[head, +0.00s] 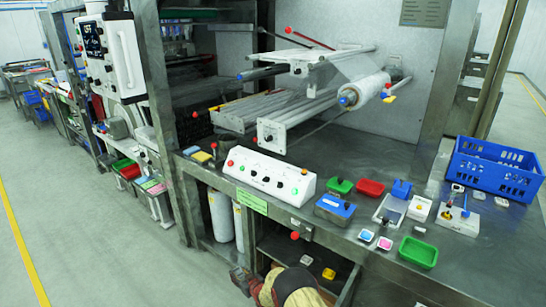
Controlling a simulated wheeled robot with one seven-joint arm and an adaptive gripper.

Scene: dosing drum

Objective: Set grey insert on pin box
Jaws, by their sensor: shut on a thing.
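My arm shows at the bottom edge as a tan and black shape, and my gripper (241,281) is the small dark end at its left, low in front of the bench. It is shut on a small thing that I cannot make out. The pin box looks to be the pale box (460,217) with an upright blue-topped pin, on the bench at the right, far from my gripper. I cannot pick out the grey insert for sure. A dark grey plate lies in a pale tray (379,216) left of the pin box.
The bench (330,238) holds a control panel (268,175), a blue-topped box (335,208), a blue crate (495,168), a green tray (418,252) and a red tray (370,188). An open compartment under the bench edge holds a yellow piece (328,273). Floor at left is clear.

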